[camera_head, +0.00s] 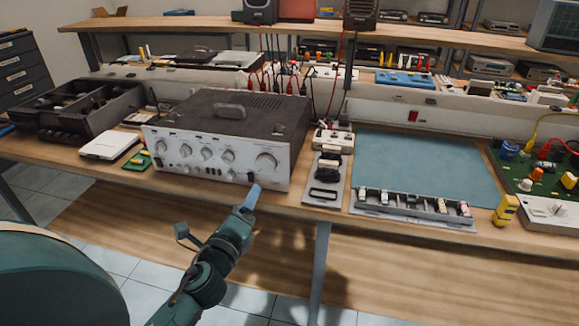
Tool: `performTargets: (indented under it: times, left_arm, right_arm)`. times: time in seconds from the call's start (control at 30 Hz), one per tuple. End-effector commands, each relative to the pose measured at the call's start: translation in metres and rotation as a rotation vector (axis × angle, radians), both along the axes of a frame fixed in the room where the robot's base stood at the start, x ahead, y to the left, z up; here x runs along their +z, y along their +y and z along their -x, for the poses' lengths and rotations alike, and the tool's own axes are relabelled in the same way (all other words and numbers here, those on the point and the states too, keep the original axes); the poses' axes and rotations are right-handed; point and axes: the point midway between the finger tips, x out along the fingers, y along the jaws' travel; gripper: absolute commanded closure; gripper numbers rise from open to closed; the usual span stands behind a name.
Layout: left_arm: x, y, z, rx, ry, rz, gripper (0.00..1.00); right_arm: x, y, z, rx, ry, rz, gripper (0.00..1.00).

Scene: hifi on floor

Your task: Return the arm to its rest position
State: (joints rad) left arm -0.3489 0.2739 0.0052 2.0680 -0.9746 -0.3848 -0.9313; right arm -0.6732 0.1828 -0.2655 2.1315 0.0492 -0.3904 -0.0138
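My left arm comes in from the lower left. Its gripper (252,198) is in front of the bench's front edge, just below the right end of the amplifier's front panel. The gripper is seen from behind and narrow, so I cannot tell whether it is open or shut, or whether it touches anything. The silver-fronted amplifier (222,140), with a dark top and several knobs, stands on the wooden workbench (280,205). My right gripper is not in view.
A blue-green mat (425,165) lies right of the amplifier, with a parts tray (412,208) at its front edge. A yellow device (506,210) and a green circuit board (535,172) are further right. A dark open box (75,108) stands left. Tiled floor shows below.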

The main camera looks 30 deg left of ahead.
Motion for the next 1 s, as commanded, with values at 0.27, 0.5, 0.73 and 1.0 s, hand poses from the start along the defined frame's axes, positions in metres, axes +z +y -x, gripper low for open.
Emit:
performTargets:
  times: [0.27, 0.5, 0.73, 1.0]
  left_arm:
    - [-0.018, -0.016, 0.010, -0.025, 0.038, 0.206, 0.30]
    - [-0.092, -0.101, 0.076, 0.034, 0.238, 1.213, 0.30]
    - [-0.122, -0.170, 0.136, 0.268, 0.381, 1.923, 0.30]
    - [-0.126, -0.182, 0.147, 0.331, 0.403, 2.054, 0.30]
  right_arm:
    - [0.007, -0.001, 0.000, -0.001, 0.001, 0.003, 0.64]
    - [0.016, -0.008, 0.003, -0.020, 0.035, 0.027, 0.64]
    - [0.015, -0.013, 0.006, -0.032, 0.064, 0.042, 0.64]
    - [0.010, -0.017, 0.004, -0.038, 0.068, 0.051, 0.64]
